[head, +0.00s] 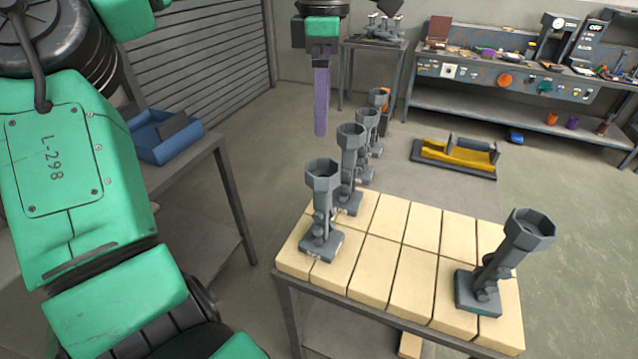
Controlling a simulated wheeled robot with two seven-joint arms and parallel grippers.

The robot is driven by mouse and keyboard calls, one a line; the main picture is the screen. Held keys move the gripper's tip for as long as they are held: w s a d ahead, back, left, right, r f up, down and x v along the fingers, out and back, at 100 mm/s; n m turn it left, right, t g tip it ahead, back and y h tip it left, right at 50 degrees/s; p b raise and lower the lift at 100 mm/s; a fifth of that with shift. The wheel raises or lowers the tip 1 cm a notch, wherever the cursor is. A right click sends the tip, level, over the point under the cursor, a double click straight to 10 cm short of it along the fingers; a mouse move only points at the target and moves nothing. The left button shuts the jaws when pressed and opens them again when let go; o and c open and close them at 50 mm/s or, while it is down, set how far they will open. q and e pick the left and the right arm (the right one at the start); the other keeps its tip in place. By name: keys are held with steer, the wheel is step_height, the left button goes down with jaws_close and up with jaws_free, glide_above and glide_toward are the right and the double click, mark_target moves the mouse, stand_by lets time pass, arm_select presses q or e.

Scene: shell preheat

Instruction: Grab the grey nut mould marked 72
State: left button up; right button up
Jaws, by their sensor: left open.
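Several grey nut moulds with hexagonal cups stand on square bases. On the cream-block table, one is at the front left (322,205). Others line up behind it: a second (350,165), a third (367,140) and a farther one (377,115), partly overlapping. Another (503,258) stands alone at the right edge, tilted in the picture. No mark 72 is legible on any of them. My left gripper (321,128) hangs at the top centre, pointing down, beyond and above the left row. Its purple fingers are seen edge-on, open, with nothing between them. My right gripper is out of view.
The cream-block table top (412,255) is clear between the left row and the right mould. A blue bin (165,142) sits on a side table at left. A yellow and grey fixture (455,158) lies behind. A control bench (510,80) stands at the back right.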

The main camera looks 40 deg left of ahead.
arm_select(q)
steer(key=p, duration=0.1)
glide_toward(323, 168)
steer(key=shift+s+d+f, duration=0.7)
steer(key=shift+s+f, duration=0.15)
steer(key=shift+s, duration=0.15)
steer(key=f+p, duration=0.1)
steer(key=f, duration=0.1)
steer(key=f+p, duration=0.1)
steer(key=f, duration=0.1)
steer(key=f+p, duration=0.1)
steer(key=f, duration=0.1)
steer(key=shift+d, duration=0.25)
steer(key=shift+a+f, duration=0.1)
steer(key=shift+f, duration=0.2)
steer(key=c, duration=1.3)
steer(key=shift+r, duration=0.1)
jaws_close()
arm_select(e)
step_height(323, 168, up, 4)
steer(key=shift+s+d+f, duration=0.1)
